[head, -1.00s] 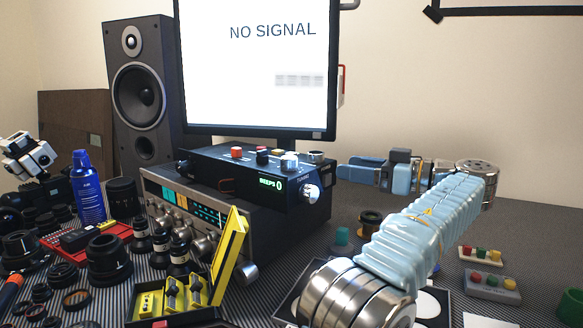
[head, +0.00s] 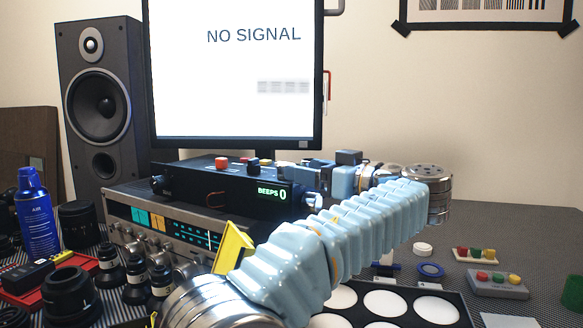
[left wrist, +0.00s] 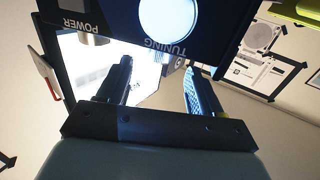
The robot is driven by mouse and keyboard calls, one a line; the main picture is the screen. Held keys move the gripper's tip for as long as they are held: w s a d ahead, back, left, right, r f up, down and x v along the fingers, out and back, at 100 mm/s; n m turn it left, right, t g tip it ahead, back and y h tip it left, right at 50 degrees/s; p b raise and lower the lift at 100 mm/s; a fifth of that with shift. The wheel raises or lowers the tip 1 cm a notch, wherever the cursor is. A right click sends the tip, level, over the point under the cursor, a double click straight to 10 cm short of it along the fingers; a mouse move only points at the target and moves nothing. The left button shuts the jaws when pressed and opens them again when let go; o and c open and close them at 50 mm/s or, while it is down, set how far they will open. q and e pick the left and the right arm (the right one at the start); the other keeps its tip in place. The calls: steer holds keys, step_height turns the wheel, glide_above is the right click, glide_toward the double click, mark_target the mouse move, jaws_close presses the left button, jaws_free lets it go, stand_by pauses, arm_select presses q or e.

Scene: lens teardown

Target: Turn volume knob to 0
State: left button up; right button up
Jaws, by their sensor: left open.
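A black box (head: 225,189) with a green "BEEPS 0" display (head: 272,192) sits on a silver-fronted receiver (head: 165,225) with several knobs. No volume label is legible, so I cannot tell which knob it is. My right gripper is out of view.
A monitor (head: 235,75) stands behind the box and a speaker (head: 95,100) to its left. A blue air can (head: 37,215) and lenses crowd the left. A tray with white discs (head: 385,303) lies at front right, near a grey button box (head: 497,284).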

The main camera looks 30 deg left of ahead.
arm_select(q)
steer(key=shift+x, duration=2.25)
steer(key=c, duration=1.1)
steer(key=shift+o, duration=0.2)
steer(key=shift+w+d+r+n+g+p, duration=0.1)
steer(key=shift+n+g+p, duration=0.45)
steer(key=shift+g, duration=0.25)
steer(key=shift+w+r+n+g+p, duration=0.15)
steer(key=shift+n+g+p, duration=0.3)
steer(key=shift+g+p, duration=0.3)
steer(key=n+g+p, duration=0.2)
steer(key=g, duration=0.1)
steer(key=shift+w, duration=0.15)
steer(key=n+g+p, duration=0.1)
steer(key=g+p, duration=0.1)
steer(key=g, duration=0.1)
steer(key=shift+w+n+p, duration=0.1)
steer(key=shift+n+p, duration=0.25)
steer(key=shift+n, duration=0.05)
steer(key=shift+f+g+h, duration=0.15)
steer(key=shift+g+h, duration=0.1)
steer(key=shift+h, duration=0.05)
steer(key=shift+n, duration=0.3)
